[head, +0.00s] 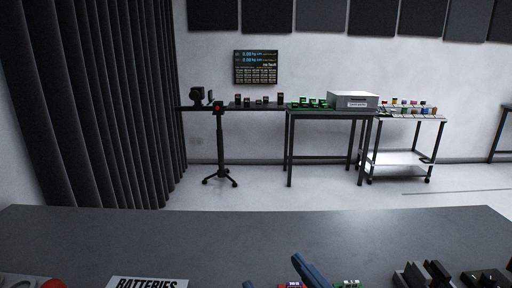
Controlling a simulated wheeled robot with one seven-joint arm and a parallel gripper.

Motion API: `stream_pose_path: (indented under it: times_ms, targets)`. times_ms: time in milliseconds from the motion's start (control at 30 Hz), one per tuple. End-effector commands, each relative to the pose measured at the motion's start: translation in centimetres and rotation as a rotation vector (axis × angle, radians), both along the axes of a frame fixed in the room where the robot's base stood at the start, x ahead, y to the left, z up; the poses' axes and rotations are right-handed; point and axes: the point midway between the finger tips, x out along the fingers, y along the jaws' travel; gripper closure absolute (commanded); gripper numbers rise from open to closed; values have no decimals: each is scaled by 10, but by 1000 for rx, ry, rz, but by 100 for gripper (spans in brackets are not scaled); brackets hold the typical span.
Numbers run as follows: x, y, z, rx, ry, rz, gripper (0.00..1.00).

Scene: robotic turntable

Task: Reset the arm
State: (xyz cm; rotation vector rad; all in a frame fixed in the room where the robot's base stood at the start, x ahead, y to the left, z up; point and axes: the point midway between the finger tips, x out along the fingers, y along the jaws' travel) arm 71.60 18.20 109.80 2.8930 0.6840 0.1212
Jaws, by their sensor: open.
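My gripper and arm cannot be made out in the head view. At the bottom edge, a slanted blue piece (305,270) sticks up over the near edge of the grey table (230,232). A smaller blue tip (248,284) shows to its left. Both are cut off by the frame, and I cannot tell what they belong to.
Along the table's near edge are a "BATTERIES" label (147,282), a red round part (53,284), a small green part (346,284) and black holders (424,274). The table's middle is clear. Beyond stand a tripod stand (219,150), a dark bench (330,116) and a white cart (404,158).

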Motion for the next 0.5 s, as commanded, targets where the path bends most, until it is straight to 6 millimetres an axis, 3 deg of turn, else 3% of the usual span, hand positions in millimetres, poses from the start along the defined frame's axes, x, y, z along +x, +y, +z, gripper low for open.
stream_pose_path:
  times_ms: [33, 200, 500]
  targets:
    - [-12, -7, -21, 44, 47, -43, 33]
    - [-52, -39, -72, 153, 161, -200, 33]
    - [-153, -100, -145, 212, 298, -417, 33]
